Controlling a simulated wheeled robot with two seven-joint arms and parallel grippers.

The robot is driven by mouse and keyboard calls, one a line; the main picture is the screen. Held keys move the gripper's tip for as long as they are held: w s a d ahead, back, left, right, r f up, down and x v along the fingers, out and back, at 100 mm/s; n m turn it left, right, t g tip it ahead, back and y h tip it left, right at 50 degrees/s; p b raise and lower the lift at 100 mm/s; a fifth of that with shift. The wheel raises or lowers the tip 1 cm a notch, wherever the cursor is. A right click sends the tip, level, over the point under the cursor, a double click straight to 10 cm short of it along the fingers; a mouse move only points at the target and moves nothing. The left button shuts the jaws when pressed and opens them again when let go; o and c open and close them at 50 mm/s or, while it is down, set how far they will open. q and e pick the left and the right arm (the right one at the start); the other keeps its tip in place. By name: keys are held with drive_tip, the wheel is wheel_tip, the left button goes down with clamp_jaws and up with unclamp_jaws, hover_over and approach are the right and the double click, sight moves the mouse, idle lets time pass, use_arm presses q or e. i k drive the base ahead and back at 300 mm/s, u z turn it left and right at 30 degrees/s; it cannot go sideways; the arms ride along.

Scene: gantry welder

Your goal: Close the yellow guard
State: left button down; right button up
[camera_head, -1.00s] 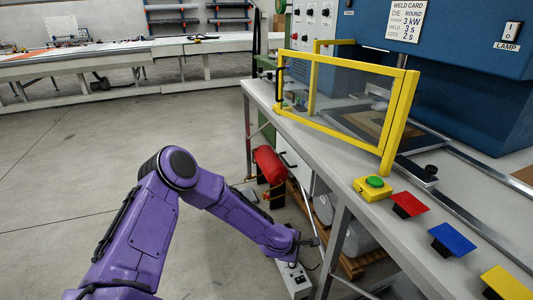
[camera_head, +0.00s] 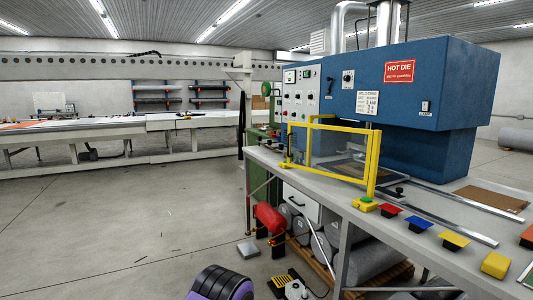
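The yellow guard (camera_head: 372,170) is a rectangular frame with a see-through panel. It stands upright along the front edge of the grey bench, before the blue welder (camera_head: 430,85). A yellow bar (camera_head: 309,145) stands behind its left part. Whether the guard is latched cannot be told. A green button on a yellow box (camera_head: 364,205) sits at the foot of its right post. Only a rounded purple joint of my arm shows at the bottom edge, well below and left of the guard. Neither gripper is in view.
The bench (camera_head: 345,199) carries red (camera_head: 390,210), blue (camera_head: 418,224) and yellow (camera_head: 454,240) pieces along its front edge. A red cylinder (camera_head: 269,217) and grey rolls (camera_head: 367,262) are below it. A foot pedal (camera_head: 285,283) lies on the floor. Open floor lies left.

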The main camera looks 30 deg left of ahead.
sight(365, 181)
drive_tip(key=u, duration=1.2)
drive_tip(key=i, duration=1.75)
drive_tip(key=z, duration=0.6)
